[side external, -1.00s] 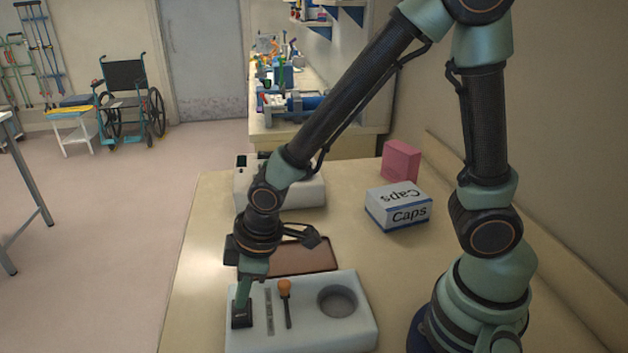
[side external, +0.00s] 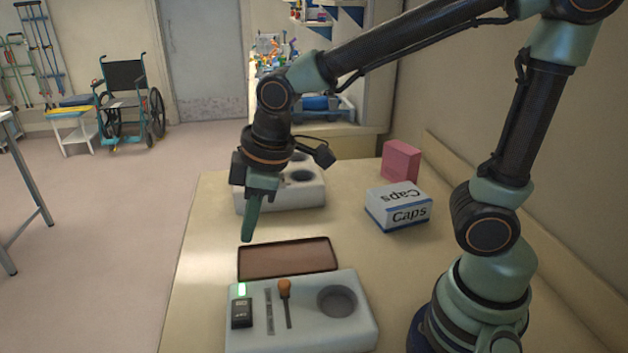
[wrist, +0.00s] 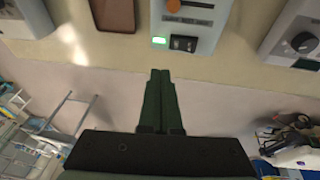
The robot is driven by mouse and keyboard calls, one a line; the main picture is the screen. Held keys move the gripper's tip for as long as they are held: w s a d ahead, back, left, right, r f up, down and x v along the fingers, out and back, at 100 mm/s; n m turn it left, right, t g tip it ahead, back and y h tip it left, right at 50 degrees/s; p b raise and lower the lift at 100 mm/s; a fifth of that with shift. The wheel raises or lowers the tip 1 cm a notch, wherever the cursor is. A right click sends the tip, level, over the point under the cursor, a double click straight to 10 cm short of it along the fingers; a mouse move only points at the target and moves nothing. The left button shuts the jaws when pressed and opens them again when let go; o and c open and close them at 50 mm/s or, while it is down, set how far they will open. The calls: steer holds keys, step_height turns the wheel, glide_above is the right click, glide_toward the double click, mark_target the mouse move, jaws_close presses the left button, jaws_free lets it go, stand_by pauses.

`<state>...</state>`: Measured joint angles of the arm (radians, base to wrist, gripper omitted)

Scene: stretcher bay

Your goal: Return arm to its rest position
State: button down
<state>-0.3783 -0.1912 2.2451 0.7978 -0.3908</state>
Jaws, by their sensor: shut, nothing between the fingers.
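My gripper (side external: 247,238) is shut and empty. In the side external view it hangs in the air above the far left part of the table, near the brown tray. In the wrist view its closed fingers (wrist: 160,75) point toward the table edge. The black block also shows in the wrist view (wrist: 184,43), apart from the fingers.
A second white holder (side external: 305,195), a Caps box (side external: 398,207) and a pink box (side external: 401,161) stand farther back.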

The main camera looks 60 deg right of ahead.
steer(key=shift+d+r, duration=0.3)
steer(key=shift+r, duration=0.4)
steer(key=s+d+r+m+t, duration=0.1)
steer(key=s+d+r+m, duration=0.1)
steer(key=d+m, duration=0.2)
steer(key=s+d+r+m+t+h, duration=0.1)
steer(key=d+m, duration=0.3)
steer(key=d, duration=0.4)
steer(key=shift+s+d+r+m, duration=0.3)
steer(key=shift+s+r+m, duration=0.15)
steer(key=shift+s, duration=0.3)
steer(key=shift+w+a, duration=0.1)
